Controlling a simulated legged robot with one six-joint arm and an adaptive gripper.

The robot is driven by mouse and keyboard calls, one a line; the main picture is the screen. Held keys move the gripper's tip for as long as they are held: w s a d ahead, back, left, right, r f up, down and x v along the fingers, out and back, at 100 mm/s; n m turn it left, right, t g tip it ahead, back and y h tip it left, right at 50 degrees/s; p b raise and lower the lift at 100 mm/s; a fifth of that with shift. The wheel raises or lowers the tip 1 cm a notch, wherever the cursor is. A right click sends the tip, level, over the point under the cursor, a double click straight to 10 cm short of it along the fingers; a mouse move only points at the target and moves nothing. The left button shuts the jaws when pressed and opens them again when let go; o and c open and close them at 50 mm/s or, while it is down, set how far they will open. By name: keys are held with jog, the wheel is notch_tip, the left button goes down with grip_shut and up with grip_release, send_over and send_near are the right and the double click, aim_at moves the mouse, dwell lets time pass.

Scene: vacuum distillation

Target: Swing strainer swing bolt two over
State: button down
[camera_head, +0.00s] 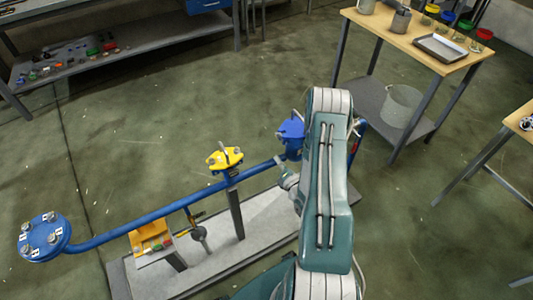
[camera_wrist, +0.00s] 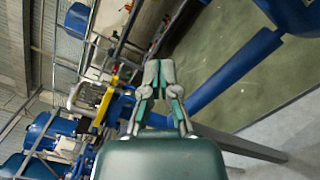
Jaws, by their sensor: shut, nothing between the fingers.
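In the head view a blue pipe (camera_head: 150,215) carries a round blue cover (camera_head: 44,237) at its left end, with several bolts and small white labels on top. A yellow fitting (camera_head: 225,158) with bolts sits midway, and a blue vessel (camera_head: 291,132) stands at the right, partly behind my arm. I cannot tell for sure which one is the strainer, or which bolt is number two. My gripper (camera_head: 285,178) is beside the pipe, just left of my arm. In the wrist view my gripper (camera_wrist: 159,72) has its fingertips together and empty, with blue pipework (camera_wrist: 236,70) at the right.
The pipework stands on a grey base (camera_head: 220,250) with an orange tray (camera_head: 150,238) and a dark hanging part. A wooden table (camera_head: 410,35) with a metal tray (camera_head: 440,47) and a bucket (camera_head: 402,104) below stands at the upper right. Open floor lies behind the pipe.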

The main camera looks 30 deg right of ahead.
aim_at(277, 135)
jog(key=w+a, duration=0.1)
jog(key=w, duration=0.7)
jog(key=d+r+m, duration=0.1)
jog(key=d, duration=0.1)
jog(key=d+r+m, duration=0.1)
jog(key=d, duration=0.1)
jog(key=s+d+r, duration=0.1)
jog(key=r, duration=0.1)
jog(key=shift+d+m, duration=0.4)
jog(key=shift+a, duration=0.2)
